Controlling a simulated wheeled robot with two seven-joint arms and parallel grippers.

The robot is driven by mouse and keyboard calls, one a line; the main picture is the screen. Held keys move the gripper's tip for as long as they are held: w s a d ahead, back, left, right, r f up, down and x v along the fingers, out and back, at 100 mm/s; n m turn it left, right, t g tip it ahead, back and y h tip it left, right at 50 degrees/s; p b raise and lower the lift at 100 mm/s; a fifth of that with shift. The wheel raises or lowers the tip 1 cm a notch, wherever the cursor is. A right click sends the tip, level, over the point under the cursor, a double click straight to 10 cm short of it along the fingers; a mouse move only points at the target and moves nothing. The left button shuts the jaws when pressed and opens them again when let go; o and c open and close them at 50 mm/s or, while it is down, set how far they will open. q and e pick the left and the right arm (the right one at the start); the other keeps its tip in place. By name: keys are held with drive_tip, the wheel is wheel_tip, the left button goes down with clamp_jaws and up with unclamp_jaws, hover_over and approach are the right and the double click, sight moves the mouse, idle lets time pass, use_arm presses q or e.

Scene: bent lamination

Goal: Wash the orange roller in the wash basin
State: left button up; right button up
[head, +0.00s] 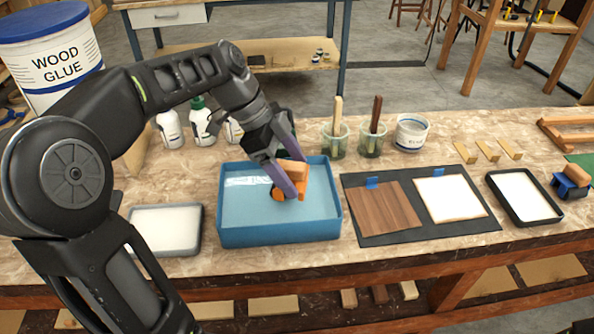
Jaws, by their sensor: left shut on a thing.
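The wash basin (232,233) is a blue rectangular tub with pale liquid in it, at the middle of the bench. My left gripper (292,189) reaches down over the basin's right half and is shut on the orange roller (278,195). The roller's orange parts show on both sides of the fingers, within the basin's outline. The fingers hide part of it, and I cannot tell how deep it sits in the liquid. My right gripper is not in view.
A white-filled tray (165,228) stands left of the basin. A dark mat (375,232) with a wood panel and a white panel lies to the right, then a black tray (525,198) and a blue holder (570,187). Bottles (169,128) and brush cups (335,142) stand behind.

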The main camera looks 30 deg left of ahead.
use_arm(q)
drive_tip(key=shift+p+v, duration=0.45)
drive_tip(key=shift+v, duration=0.75)
drive_tip(key=shift+d+r, duration=0.1)
drive_tip(key=shift+d, duration=0.1)
drive_tip(key=shift+s+r+p, duration=0.1)
drive_tip(key=shift+r+p, duration=1.6)
drive_tip(key=shift+r, duration=0.8)
drive_tip(key=shift+f, duration=0.1)
